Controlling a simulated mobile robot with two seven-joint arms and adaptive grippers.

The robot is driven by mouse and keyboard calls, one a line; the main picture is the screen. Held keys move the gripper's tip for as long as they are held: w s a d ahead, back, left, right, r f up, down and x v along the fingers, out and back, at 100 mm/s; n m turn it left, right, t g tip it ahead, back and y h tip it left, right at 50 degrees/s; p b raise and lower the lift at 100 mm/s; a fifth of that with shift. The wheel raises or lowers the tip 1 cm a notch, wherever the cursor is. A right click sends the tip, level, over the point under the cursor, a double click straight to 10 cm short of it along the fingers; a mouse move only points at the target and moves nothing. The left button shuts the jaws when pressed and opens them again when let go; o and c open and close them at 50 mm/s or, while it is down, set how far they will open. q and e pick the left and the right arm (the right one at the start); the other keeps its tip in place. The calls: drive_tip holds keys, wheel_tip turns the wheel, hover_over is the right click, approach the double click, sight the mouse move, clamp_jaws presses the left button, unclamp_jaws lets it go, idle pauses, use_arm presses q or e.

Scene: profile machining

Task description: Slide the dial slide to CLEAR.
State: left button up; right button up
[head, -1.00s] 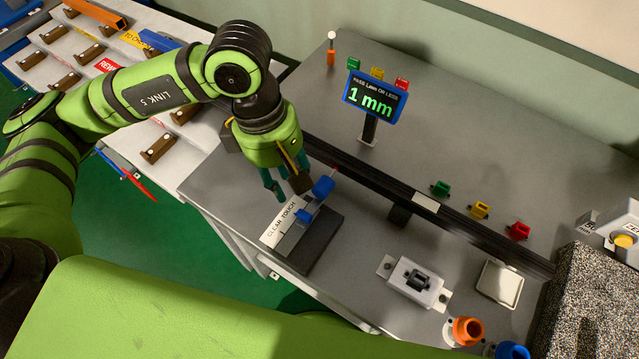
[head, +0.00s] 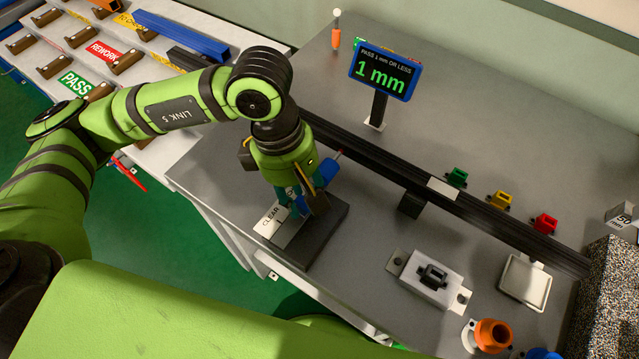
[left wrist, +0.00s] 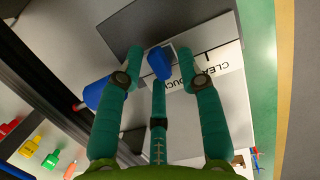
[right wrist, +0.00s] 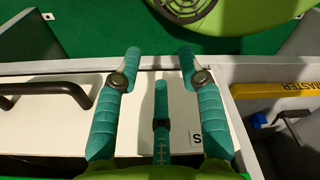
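The dial slide's blue knob (left wrist: 160,63) shows in the left wrist view between my left gripper's (left wrist: 161,55) fingers. I cannot tell whether they touch it. In the head view my left gripper (head: 303,208) points down over the dark slide base (head: 322,238) and mostly hides the knob. A blue cylinder (head: 330,169) sits behind the gripper. My right gripper (right wrist: 159,58) is open and empty above white drawer fronts, outside the head view.
A display (head: 383,72) reads 1 mm. A long black rail (head: 400,175) crosses the table behind the slide. Green (head: 457,177), yellow (head: 500,199) and red (head: 545,222) blocks stand beyond it. A grey-white fixture (head: 432,277) stands to the right.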

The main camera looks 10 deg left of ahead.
use_arm(q)
clamp_jaws()
drive_tip(key=shift+s, duration=0.1)
drive_tip(key=shift+s+a, duration=0.25)
drive_tip(key=shift+s, duration=0.25)
drive_tip(key=shift+s+a+b, duration=0.25)
drive_tip(key=shift+s+b, duration=0.15)
drive_tip(key=shift+s, duration=0.3)
drive_tip(key=shift+s+a+b, duration=0.25)
drive_tip(key=shift+s+b, duration=0.15)
drive_tip(key=shift+s, duration=0.3)
drive_tip(key=shift+o, duration=1)
unclamp_jaws()
drive_tip(key=shift+w, duration=0.15)
drive_tip(key=shift+r, duration=0.1)
